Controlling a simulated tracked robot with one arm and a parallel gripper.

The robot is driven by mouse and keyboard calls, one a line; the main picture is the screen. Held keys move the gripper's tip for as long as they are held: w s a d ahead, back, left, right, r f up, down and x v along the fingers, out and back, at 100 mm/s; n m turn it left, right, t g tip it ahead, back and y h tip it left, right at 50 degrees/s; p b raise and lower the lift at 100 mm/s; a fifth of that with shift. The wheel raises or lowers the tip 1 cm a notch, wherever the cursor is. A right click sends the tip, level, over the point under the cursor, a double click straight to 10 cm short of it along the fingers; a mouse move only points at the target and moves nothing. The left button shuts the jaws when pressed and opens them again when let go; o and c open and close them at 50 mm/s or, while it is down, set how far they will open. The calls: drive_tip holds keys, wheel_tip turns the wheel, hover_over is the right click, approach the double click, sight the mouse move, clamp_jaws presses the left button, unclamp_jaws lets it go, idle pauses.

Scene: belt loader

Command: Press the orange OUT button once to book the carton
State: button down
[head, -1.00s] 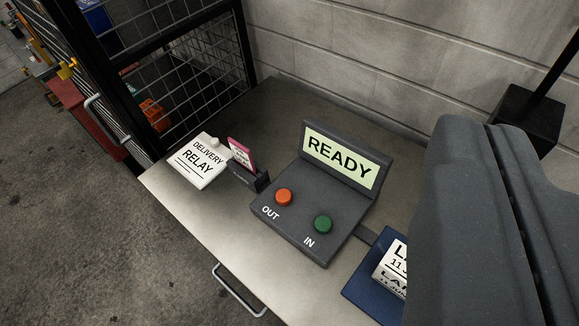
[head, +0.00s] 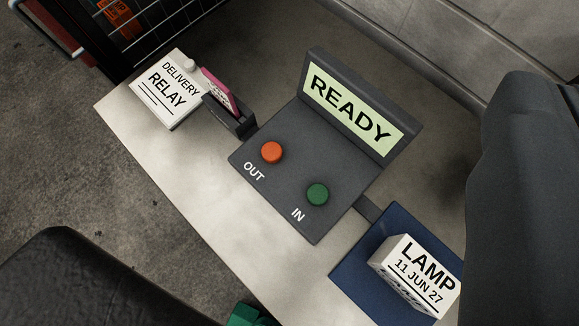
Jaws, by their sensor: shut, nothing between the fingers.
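A dark grey panel (head: 285,195) on the pale tabletop carries a round orange OUT button (head: 271,152) and a round green IN button (head: 317,194). Both stand clear and uncovered. Its raised screen (head: 350,107) reads READY. My gripper (head: 247,315) seems to show only as a small green tip at the bottom edge, shut and empty, left of and below the panel and well apart from the buttons in the picture. The rest of it is cut off. A white carton (head: 425,265) labelled LAMP, 11 JUN 27 sits on a blue pad (head: 352,268).
A white block (head: 165,90) labelled DELIVERY RELAY lies left of the panel. A pink card (head: 218,90) stands in a dark holder between them. A mesh cage (head: 125,25) is at top left. The tabletop (head: 190,165) in front of the panel is bare.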

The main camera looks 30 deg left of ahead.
drive_tip(key=w+a+f+n+g+p, duration=0.1)
drive_tip(key=w+a+f+p, duration=0.1)
drive_tip(key=w+a+f, duration=0.3)
drive_tip(key=w+a+f+n+g+p, duration=0.1)
drive_tip(key=w+a+f+n+p, duration=0.15)
drive_tip(key=f, duration=0.45)
drive_tip(key=n+g+p, duration=0.2)
drive_tip(key=p, duration=0.3)
hover_over(268, 156)
wheel_tip(268, 156, down, 15)
drive_tip(key=shift+h, duration=0.3)
wheel_tip(268, 156, down, 8)
drive_tip(key=b, duration=0.4)
drive_tip(key=shift+r, duration=0.15)
drive_tip(key=shift+f+b, duration=0.3)
drive_tip(key=shift+f, duration=0.25)
drive_tip(key=shift+f+b, duration=0.3)
drive_tip(key=shift+b, duration=0.05)
